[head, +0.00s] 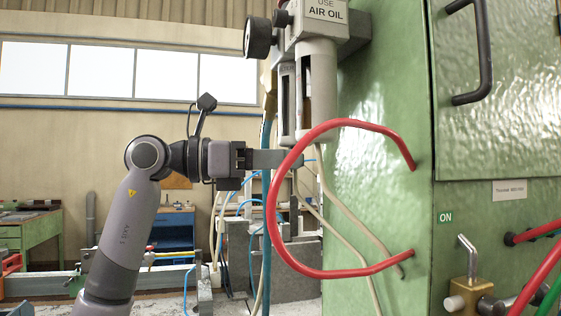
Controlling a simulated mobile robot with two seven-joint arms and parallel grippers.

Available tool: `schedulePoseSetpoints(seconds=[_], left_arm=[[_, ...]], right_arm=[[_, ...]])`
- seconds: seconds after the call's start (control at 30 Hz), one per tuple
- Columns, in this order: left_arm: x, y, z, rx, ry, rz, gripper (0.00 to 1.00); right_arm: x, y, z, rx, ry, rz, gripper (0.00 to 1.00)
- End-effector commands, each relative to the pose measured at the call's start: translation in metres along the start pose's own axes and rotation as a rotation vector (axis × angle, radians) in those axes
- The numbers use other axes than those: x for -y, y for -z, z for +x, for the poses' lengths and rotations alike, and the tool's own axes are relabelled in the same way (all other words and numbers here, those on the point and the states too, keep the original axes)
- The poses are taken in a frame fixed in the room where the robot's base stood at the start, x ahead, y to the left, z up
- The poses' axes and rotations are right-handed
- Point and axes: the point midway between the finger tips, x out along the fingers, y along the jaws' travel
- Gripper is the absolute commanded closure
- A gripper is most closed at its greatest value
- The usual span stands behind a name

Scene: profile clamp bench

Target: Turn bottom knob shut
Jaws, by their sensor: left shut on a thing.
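The air oil unit (316,75) hangs on the side of the green cabinet, with upright bowls below its head. My right gripper is not in view.
A thick red hose (272,210) loops close in front of the fingertips. The green cabinet (385,190) walls off the right, with a brass valve (461,295) low on it. Thin pale and blue hoses hang below. A blue drawer cabinet (173,231) stands behind.

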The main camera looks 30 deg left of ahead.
Motion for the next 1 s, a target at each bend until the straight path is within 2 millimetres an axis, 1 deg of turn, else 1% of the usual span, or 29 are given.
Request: schedulePoseSetpoints(seconds=[0.6, 0.8, 1.0], left_arm=[[0.014, -0.001, 0.003, -0.007, -0.534, 0.008, 1.0], [0.016, -0.001, 0.005, -0.01, -0.67, 0.004, 1.0], [0.017, 0.0, 0.007, -0.013, -0.761, 0.002, 1.0]], right_arm=[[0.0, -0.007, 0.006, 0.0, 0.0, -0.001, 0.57], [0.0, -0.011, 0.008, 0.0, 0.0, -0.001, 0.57], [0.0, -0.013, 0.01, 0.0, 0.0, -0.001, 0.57]])
